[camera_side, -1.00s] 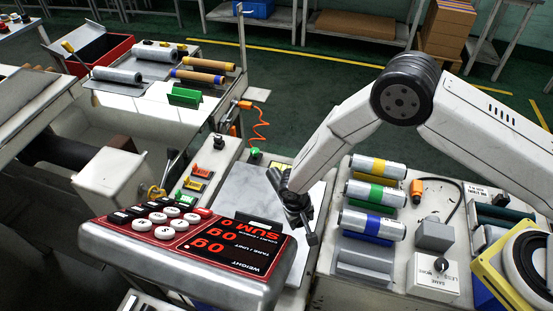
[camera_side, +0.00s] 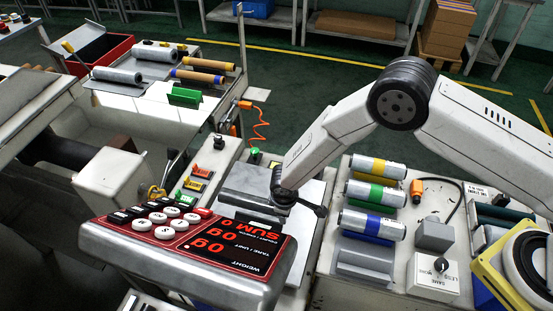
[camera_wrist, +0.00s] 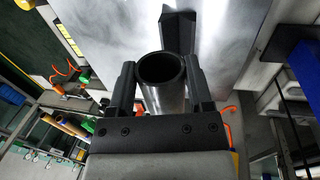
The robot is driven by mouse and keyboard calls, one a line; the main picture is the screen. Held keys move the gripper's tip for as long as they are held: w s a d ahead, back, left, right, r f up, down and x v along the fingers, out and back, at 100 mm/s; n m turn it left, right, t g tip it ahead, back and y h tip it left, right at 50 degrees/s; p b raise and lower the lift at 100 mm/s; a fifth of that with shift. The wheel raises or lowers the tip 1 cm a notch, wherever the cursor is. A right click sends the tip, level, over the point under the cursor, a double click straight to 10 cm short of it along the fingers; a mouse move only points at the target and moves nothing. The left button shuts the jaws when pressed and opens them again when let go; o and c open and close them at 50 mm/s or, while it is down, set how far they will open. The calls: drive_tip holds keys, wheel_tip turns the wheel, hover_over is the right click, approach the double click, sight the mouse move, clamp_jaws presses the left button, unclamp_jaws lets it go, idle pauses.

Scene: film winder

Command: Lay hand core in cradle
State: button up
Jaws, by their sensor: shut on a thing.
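My gripper (camera_wrist: 157,85) is shut on the hand core (camera_wrist: 163,72), a grey tube with a dark open end that shows between the two black fingers in the wrist view. In the side view my gripper (camera_side: 284,194) is above the pale plate (camera_side: 305,225), and a grey cylinder (camera_side: 245,180) reaches left from it. A dark angular piece (camera_wrist: 178,32) lies beyond the tube in the wrist view. An empty grey trough-like holder (camera_side: 365,262) is right of the plate; I cannot tell for sure which is the cradle.
Rolls with yellow (camera_side: 377,167), green (camera_side: 376,193) and blue (camera_side: 372,224) bands lie in a rack to the right. The scale display (camera_side: 240,240) stands in front and hides part of the plate. A knob box (camera_side: 433,276) is further right.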

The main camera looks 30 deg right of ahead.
drive_tip(key=shift+f, duration=0.1)
drive_tip(key=shift+f, duration=5.1)
drive_tip(key=o, duration=1.3)
drive_tip(key=shift+r, duration=0.15)
drive_tip(key=shift+s+a+r, duration=0.15)
drive_tip(key=shift+s+r, duration=0.05)
drive_tip(key=shift+r, duration=1.05)
drive_tip(key=shift+s+a+r, duration=0.15)
drive_tip(key=shift+a+r, duration=0.05)
drive_tip(key=shift+r, duration=1)
drive_tip(key=shift+s+a+r, duration=0.15)
drive_tip(key=shift+s+r, duration=0.05)
drive_tip(key=shift+r, duration=1.05)
drive_tip(key=shift+r, duration=0.1)
